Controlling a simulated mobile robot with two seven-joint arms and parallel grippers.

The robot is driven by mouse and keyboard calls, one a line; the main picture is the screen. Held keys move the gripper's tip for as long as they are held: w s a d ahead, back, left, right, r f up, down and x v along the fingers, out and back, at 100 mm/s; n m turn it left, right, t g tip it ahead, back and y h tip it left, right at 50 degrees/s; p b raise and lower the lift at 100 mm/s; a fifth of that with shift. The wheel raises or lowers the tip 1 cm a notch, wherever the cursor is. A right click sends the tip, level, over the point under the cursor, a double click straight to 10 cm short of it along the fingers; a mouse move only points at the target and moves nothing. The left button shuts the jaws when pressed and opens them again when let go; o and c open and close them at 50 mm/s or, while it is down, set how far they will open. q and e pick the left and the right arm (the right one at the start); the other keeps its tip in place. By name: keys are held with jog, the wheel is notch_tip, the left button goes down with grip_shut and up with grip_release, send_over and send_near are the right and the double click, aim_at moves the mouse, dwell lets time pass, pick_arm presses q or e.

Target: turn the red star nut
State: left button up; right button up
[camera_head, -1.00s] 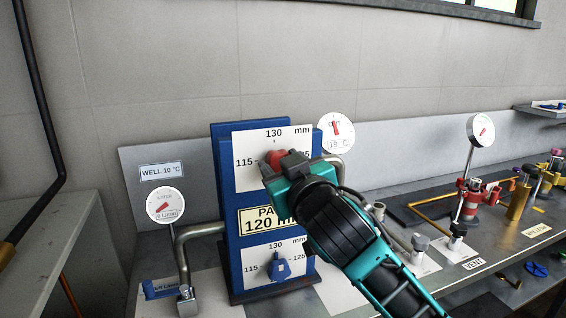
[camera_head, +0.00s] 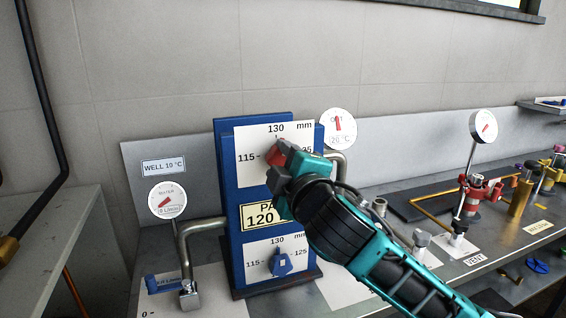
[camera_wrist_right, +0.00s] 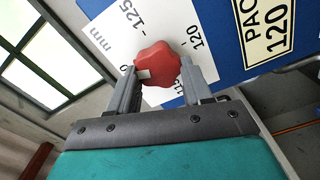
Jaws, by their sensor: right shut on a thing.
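The red star nut (camera_wrist_right: 158,65) sits on the upper white scale plate (camera_head: 251,175) of the blue plate pack (camera_head: 229,215). In the head view the nut (camera_head: 273,156) is partly hidden by my right gripper (camera_head: 280,157). In the right wrist view my right gripper (camera_wrist_right: 160,80) has one finger on each side of the nut and is shut on it. The scale is marked 115 and 130 mm, with other numbers partly covered. My left gripper is not in view.
A blue star nut (camera_head: 281,263) sits on the lower scale plate. A water gauge (camera_head: 167,201) and blue-handled valve (camera_head: 165,282) stand at left. Another round gauge (camera_head: 338,128) is behind the pack. Red and brass fittings (camera_head: 480,190) stand along the bench at right.

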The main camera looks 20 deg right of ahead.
jog(key=shift+n, duration=1.9)
jog(key=o, duration=1)
jog(key=shift+f, duration=0.1)
jog(key=shift+o, duration=0.2)
